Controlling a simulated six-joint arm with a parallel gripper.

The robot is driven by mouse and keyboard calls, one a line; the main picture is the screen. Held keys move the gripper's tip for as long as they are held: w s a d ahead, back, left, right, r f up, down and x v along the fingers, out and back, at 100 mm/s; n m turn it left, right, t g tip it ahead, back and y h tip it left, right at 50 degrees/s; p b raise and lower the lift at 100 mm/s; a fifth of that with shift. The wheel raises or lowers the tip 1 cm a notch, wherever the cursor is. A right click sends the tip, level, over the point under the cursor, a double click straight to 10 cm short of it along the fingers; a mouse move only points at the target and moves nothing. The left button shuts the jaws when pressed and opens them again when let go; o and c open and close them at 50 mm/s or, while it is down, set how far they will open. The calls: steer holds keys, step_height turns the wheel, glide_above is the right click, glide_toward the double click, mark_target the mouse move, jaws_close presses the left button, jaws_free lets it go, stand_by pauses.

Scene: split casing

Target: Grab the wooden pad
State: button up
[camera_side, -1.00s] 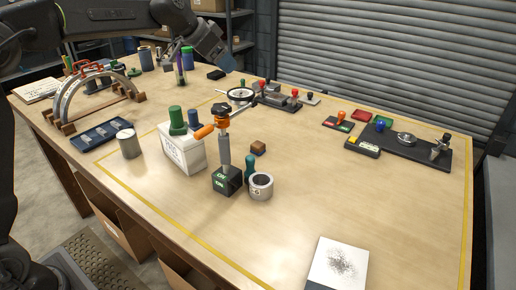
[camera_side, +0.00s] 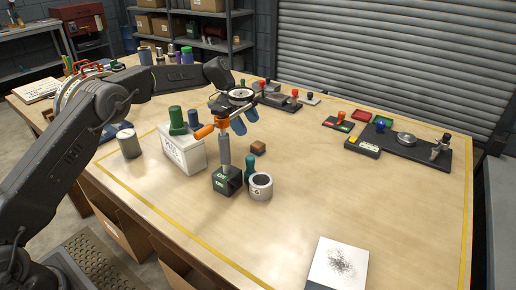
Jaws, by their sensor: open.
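The wooden pad, a small brown block (camera_side: 258,148), lies on the table just behind the teal-handled tool and the cup. My gripper (camera_side: 246,123) is open, its blue fingers pointing down, above the pad and slightly to its left in the picture. The fingers are empty and apart from the pad. The dial gauge on its stand partly hides my gripper.
The dial gauge stand (camera_side: 224,158) with an orange clamp rises in front of my gripper. A grey cup (camera_side: 261,187) and a teal-handled tool (camera_side: 250,168) stand near the pad. A white box (camera_side: 184,150) is to the left. The table right of the pad is clear.

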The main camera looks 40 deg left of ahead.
mark_target(258, 144)
steer(key=x, duration=0.7)
steer(key=shift+w+a+f, duration=0.1)
steer(key=shift+f, duration=0.2)
steer(key=c, duration=1.1)
steer(key=shift+r, duration=0.1)
